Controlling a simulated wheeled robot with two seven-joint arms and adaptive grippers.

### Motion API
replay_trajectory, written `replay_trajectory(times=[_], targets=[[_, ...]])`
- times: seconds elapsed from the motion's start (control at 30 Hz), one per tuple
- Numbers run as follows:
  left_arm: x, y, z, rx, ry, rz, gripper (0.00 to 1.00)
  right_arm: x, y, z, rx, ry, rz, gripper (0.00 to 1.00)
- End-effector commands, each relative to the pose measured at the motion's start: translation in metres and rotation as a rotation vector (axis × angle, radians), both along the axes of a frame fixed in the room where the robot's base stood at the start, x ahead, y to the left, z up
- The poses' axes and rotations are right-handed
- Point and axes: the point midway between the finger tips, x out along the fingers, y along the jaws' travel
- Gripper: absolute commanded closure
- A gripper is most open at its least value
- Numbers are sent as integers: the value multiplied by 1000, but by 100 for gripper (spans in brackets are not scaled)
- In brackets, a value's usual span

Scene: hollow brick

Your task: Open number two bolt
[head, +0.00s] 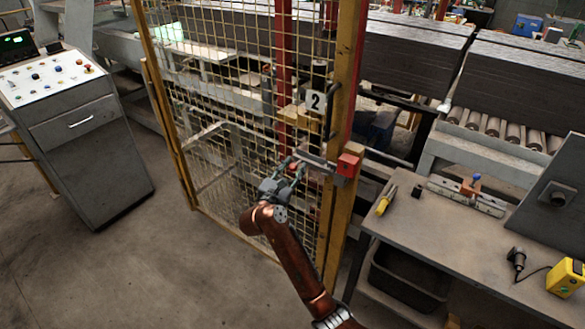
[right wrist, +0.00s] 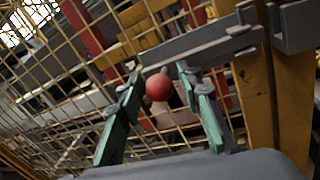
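The number two bolt is a grey bar (head: 314,160) across the edge of the yellow mesh gate, below a white "2" plate (head: 315,101). It runs toward a red block (head: 348,165) on the post. In the right wrist view the grey bar (right wrist: 215,40) crosses the top, with a red ball knob (right wrist: 159,88) in front of it. My right gripper (head: 297,168) is at the bolt's left end. In the right wrist view its green fingers (right wrist: 163,92) are spread, one on each side of the knob, with gaps visible. My left gripper is out of view.
The yellow mesh gate (head: 222,110) stands in front of machinery. A grey control cabinet (head: 75,125) is at left, with open floor between. A workbench (head: 440,235) with a screwdriver (head: 385,200) and a yellow box (head: 566,278) is at right.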

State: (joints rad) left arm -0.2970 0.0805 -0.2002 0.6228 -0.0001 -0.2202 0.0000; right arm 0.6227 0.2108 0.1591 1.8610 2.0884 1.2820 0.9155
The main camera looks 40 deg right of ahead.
Motion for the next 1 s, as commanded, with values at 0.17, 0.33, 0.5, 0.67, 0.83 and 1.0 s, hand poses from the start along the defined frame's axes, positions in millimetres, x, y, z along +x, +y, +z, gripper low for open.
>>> replay_trajectory(times=[0.17, 0.33, 0.5, 0.67, 0.83, 1.0], targets=[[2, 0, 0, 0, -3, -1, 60, 1, 1, 0, 0, 0, 1, 60], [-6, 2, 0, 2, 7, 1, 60, 0, 2, 0, 1, -1, 2, 60], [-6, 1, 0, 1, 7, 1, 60, -6, 15, -1, 2, 0, 3, 60], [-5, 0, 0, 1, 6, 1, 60, -22, 43, -1, 4, -1, 4, 60], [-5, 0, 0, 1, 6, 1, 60, -39, 73, -1, 4, -1, 4, 60], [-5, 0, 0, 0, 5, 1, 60, -52, 95, -1, 2, 1, 3, 60]])
